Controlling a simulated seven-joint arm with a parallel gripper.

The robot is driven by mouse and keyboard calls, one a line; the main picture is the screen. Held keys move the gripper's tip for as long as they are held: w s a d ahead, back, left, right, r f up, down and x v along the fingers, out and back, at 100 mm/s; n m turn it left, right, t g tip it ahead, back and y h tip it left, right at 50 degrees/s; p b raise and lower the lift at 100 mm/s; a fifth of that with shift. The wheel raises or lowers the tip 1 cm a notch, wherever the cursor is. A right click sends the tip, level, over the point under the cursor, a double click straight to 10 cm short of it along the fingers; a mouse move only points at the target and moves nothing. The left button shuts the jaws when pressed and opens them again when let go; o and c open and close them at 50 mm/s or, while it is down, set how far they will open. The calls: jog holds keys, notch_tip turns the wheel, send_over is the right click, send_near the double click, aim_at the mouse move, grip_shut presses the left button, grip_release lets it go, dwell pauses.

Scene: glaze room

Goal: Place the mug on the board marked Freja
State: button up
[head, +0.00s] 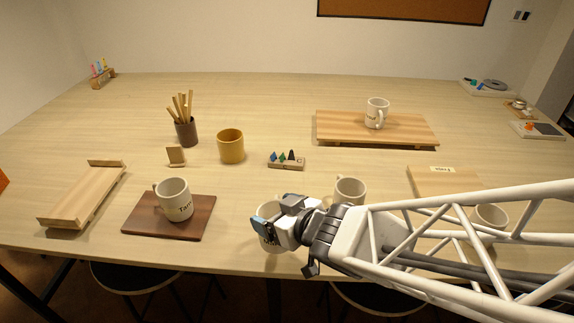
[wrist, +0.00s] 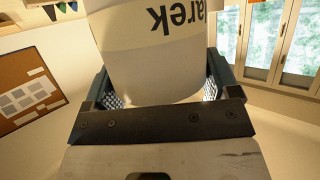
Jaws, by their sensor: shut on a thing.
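My gripper (head: 276,213) is near the front edge of the table, shut on a white mug (head: 270,239). In the wrist view the held mug (wrist: 160,60) sits between both fingers and shows the letters "arek", upside down; the rest of its name is out of sight. The board marked Freja (head: 430,180) is a light wooden board at the right, with a small label at its far edge. My arm covers much of its near part. A white mug (head: 490,214) shows behind my arm there; I cannot tell whether it stands on this board.
Another white mug (head: 350,190) stands just right of my gripper. A dark board (head: 140,225) bears a mug (head: 174,199); a striped board (head: 345,129) bears another mug (head: 376,113). A yellow cup (head: 231,147) and small peg block (head: 287,163) stand mid-table.

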jog(key=shift+r, duration=0.1)
notch_tip(320, 180, up, 11)
jog(key=w+d+m+t+h, duration=0.2)
jog(key=w+d+m+h, duration=0.1)
jog(key=w+d, duration=0.95)
jog(key=w+d+m+t+h, duration=0.1)
jog(key=w+d+m+h, duration=0.15)
jog(key=d, duration=0.95)
jog(key=w+d+m+t+h, duration=0.15)
jog(key=w+d, duration=0.25)
jog(key=d, duration=0.7)
jog(key=w+d+m+h, duration=0.3)
jog(key=w+d, duration=0.1)
jog(key=d, duration=0.8)
jog(key=f, duration=0.5)
jog(key=shift+a+f, duration=0.2)
jog(key=shift+a, duration=0.15)
jog(key=shift+f, duration=0.15)
jog(key=shift+f, duration=2.1)
